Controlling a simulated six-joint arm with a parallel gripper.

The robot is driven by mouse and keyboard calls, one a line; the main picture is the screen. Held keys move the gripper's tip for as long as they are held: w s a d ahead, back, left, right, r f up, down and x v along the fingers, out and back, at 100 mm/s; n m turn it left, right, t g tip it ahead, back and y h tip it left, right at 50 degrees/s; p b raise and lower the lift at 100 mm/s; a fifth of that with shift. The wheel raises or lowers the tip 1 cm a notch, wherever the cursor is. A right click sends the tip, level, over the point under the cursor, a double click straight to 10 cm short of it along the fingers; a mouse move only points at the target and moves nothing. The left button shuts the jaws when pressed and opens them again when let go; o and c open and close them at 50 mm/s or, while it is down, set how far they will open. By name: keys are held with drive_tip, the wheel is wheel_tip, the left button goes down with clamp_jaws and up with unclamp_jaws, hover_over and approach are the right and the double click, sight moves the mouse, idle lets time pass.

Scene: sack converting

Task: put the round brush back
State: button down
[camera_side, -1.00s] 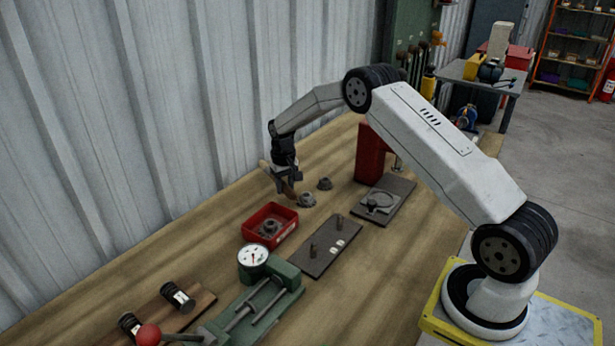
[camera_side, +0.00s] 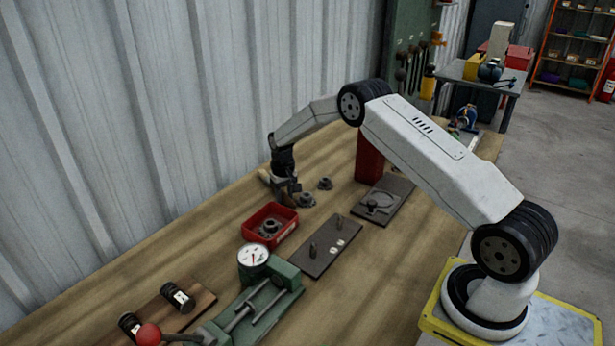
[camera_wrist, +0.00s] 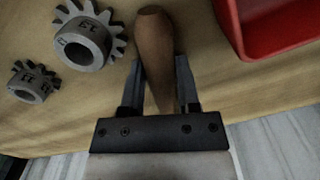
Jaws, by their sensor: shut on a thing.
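The round brush shows as a tapered wooden handle (camera_wrist: 154,45) with a rounded end in the wrist view. My gripper (camera_wrist: 158,75) is shut on it, one finger on each side. The bristle end is hidden behind the gripper body in that view. In the side view my gripper (camera_side: 287,191) is low over the far part of the bench, near the wall. A small piece of light wood (camera_side: 264,175) shows at its left. I cannot tell whether the brush touches the bench.
A gear (camera_wrist: 88,38) and a smaller gear (camera_wrist: 33,82) lie left of the brush in the wrist view. A red tray (camera_side: 285,233) holding a gear sits nearer. A dark plate with pegs (camera_side: 330,262) and a green dial-gauge fixture (camera_side: 262,302) stand on the bench.

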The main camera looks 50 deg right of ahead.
drive_tip(key=shift+c, duration=1.6)
unclamp_jaws()
drive_tip(key=shift+r, duration=0.1)
wheel_tip(320, 180, up, 12)
drive_tip(key=shift+w, duration=0.1)
